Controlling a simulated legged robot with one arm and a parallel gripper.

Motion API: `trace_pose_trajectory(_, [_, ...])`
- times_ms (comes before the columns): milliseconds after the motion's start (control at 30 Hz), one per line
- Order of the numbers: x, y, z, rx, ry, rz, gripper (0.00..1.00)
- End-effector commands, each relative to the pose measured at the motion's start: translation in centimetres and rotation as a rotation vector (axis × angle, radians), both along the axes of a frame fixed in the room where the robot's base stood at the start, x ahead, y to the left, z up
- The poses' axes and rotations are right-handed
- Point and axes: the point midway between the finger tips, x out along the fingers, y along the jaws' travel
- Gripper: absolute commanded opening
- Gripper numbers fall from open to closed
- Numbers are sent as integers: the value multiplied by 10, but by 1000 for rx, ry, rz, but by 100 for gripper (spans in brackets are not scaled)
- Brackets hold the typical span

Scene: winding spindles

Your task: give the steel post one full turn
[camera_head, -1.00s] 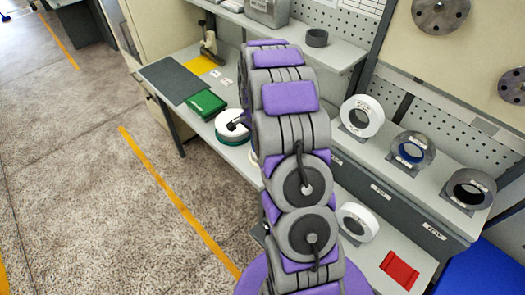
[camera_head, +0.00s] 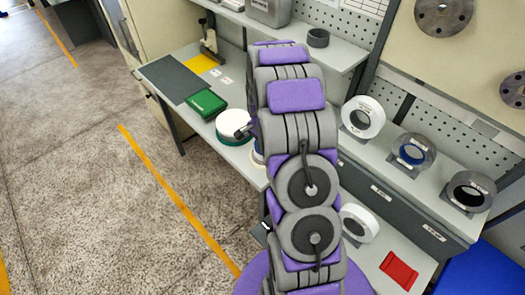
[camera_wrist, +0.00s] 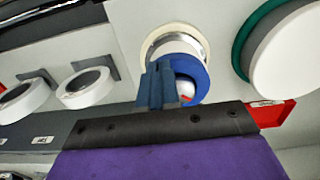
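In the wrist view a silver band (camera_wrist: 184,42), which looks like the steel post, stands on a round cream base. A blue ring (camera_wrist: 190,72) sits at its near end, with a red and white patch inside. My gripper (camera_wrist: 158,88) shows as blue-grey fingers in front of the ring's left part, hiding some of it. Whether they touch it, and how wide the gap is, I cannot tell. In the head view my gripper (camera_head: 243,131) is a small dark shape beside a white and green drum (camera_head: 232,122). My arm hides most of the post there.
The white and green drum also fills the right of the wrist view (camera_wrist: 290,50). A green box (camera_head: 206,104) lies on the bench. Floor at the left is clear.

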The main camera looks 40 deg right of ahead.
Motion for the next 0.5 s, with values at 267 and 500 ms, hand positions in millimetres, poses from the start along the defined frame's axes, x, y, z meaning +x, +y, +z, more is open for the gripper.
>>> trace_pose_trajectory(267, [0,-1,0,-5,-5,-1,0])
trace_pose_trajectory(500, [3,1,4,-11,-14,0,0])
